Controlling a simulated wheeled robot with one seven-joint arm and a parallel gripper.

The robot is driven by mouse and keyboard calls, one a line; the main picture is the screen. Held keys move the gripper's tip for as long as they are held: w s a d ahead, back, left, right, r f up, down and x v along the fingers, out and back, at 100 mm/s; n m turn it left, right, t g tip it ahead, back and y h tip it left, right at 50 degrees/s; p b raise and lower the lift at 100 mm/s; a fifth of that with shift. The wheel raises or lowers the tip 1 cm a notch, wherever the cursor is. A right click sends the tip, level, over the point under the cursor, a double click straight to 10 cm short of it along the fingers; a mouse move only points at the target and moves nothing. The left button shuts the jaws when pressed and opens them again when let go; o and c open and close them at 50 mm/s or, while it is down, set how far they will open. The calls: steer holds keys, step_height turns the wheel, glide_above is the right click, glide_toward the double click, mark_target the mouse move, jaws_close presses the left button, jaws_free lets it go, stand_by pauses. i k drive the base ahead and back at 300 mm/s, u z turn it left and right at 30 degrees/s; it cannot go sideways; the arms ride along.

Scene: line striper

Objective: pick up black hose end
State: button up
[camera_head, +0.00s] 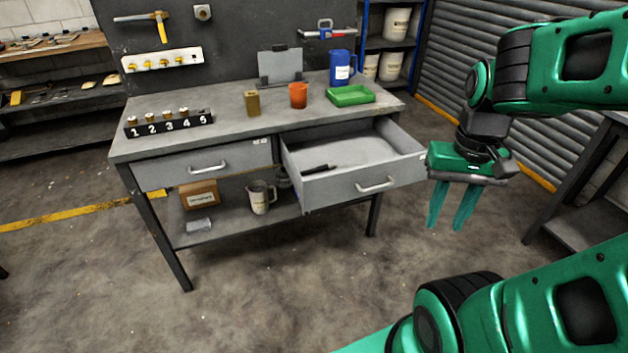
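A small slim black item (319,169) lies on the floor of the open right drawer (336,190), near its front left. It may be the black hose end, but it is too small to tell for sure. My gripper (447,222) hangs to the right of the drawer's front corner, fingers pointing down. Its two teal fingers stand apart with nothing between them.
The grey workbench (230,140) holds a numbered rack (168,123), an orange cup (298,95), a green tray (350,95) and a blue container (341,68). The left drawer (205,165) is shut. The lower shelf holds a jug (259,198). Floor in front is clear.

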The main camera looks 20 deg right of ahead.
mark_target(328, 166)
steer(key=u, duration=0.5)
steer(key=k, duration=1.05)
steer(key=u, duration=0.15)
steer(key=i, duration=0.55)
steer(key=z, duration=1.1)
steer(key=i, duration=1.6)
steer(key=z, duration=0.15)
